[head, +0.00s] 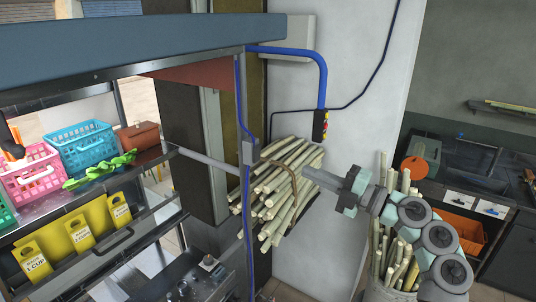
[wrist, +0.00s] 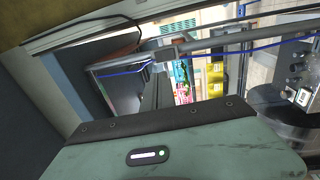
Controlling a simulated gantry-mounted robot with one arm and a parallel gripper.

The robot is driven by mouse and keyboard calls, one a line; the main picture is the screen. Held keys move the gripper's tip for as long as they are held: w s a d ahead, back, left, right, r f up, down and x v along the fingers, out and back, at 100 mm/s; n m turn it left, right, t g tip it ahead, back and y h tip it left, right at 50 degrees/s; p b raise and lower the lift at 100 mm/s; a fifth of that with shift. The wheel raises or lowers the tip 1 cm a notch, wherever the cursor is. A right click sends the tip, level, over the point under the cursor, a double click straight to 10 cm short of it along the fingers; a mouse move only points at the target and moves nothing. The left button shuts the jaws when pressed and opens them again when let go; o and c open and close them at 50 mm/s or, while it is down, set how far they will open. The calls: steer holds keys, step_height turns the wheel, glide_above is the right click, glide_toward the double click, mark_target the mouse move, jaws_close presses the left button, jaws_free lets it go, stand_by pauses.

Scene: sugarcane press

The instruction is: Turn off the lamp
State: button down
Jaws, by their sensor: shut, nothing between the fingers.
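No lit lamp can be made out in either view. A small grey box (head: 249,152) sits on the upright post of the stall frame, with a blue cable (head: 239,100) running to it from above; whether it carries a switch is too small to tell. What looks like the same box shows in the wrist view (wrist: 172,51). My gripper (head: 308,173) is shut and empty, pointing left towards the box, apart from it in the picture and in front of the cane bundle.
A tied cane bundle (head: 275,190) lies behind my gripper. A blue pipe (head: 322,75) ends at a black piece (head: 320,125) with red and yellow spots. The stall holds pink (head: 35,178) and blue (head: 80,145) baskets. A horizontal bar (head: 205,161) meets the post.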

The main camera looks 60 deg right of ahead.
mark_target(259, 150)
steer(key=w+p, duration=0.1)
steer(key=w, duration=0.3)
steer(key=w+r+p, duration=0.1)
steer(key=w, duration=0.3)
steer(key=w+d+p, duration=0.1)
steer(key=w+p, duration=0.1)
steer(key=w, duration=0.2)
steer(key=shift+w+r, duration=0.25)
steer(key=shift+r, duration=0.15)
steer(key=shift+w+d, duration=0.1)
steer(key=shift+w, duration=0.1)
steer(key=shift+f, duration=0.1)
